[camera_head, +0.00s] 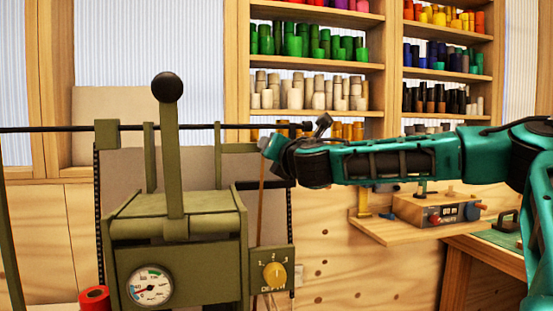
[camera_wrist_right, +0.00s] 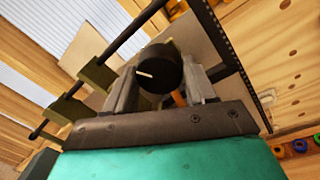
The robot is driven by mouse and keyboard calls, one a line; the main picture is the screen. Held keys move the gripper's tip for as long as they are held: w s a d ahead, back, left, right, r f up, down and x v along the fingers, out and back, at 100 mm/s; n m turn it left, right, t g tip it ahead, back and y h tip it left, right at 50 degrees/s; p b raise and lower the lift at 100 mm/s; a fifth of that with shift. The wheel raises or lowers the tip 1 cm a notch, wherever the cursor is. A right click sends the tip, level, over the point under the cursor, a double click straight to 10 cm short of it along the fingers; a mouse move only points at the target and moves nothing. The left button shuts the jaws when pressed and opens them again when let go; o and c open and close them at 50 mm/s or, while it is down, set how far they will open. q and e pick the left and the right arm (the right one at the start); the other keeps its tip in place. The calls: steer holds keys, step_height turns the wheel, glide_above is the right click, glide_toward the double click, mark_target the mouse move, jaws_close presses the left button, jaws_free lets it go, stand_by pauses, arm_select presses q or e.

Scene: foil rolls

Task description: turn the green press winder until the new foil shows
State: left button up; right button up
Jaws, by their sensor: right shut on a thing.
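The green press (camera_head: 175,235) stands at the left in the head view, with its ball-topped lever (camera_head: 168,150) upright. My right gripper (camera_head: 268,147) reaches in from the right to the press's upper right side. In the right wrist view a round black winder knob (camera_wrist_right: 160,72) with a white mark sits between its two fingers, and the gripper is shut on it. In the head view the gripper hides the knob. A thin copper-coloured strip (camera_head: 261,205) hangs below the gripper; I cannot tell whether it is the new foil. My left gripper is out of view.
A long black rod (camera_head: 50,129) crosses the press's top. A dial gauge (camera_head: 150,286) and a yellow depth knob (camera_head: 275,275) are on its front. Shelves of coloured rolls (camera_head: 310,92) stand behind; a wooden ledge (camera_head: 400,232) is at right.

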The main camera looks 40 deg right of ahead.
arm_select(q)
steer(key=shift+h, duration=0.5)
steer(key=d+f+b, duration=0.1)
steer(key=b, duration=0.1)
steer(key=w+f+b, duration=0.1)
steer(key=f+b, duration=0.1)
steer(key=b, duration=0.1)
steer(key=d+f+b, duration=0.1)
steer(key=b, duration=0.1)
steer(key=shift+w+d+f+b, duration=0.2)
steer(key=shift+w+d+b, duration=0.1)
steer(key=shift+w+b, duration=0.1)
arm_select(e)
steer(key=m, duration=0.7)
steer(key=m+h, duration=0.1)
steer(key=m, duration=0.7)
steer(key=shift+w+a+f, duration=0.1)
steer(key=shift+a+f, duration=0.05)
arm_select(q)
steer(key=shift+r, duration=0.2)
arm_select(e)
steer(key=shift+m+h, duration=0.3)
steer(key=shift+m, duration=0.1)
steer(key=o, duration=0.6)
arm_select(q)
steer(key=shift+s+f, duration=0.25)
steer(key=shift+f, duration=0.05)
arm_select(e)
steer(key=o, duration=0.4)
steer(key=shift+o, duration=0.2)
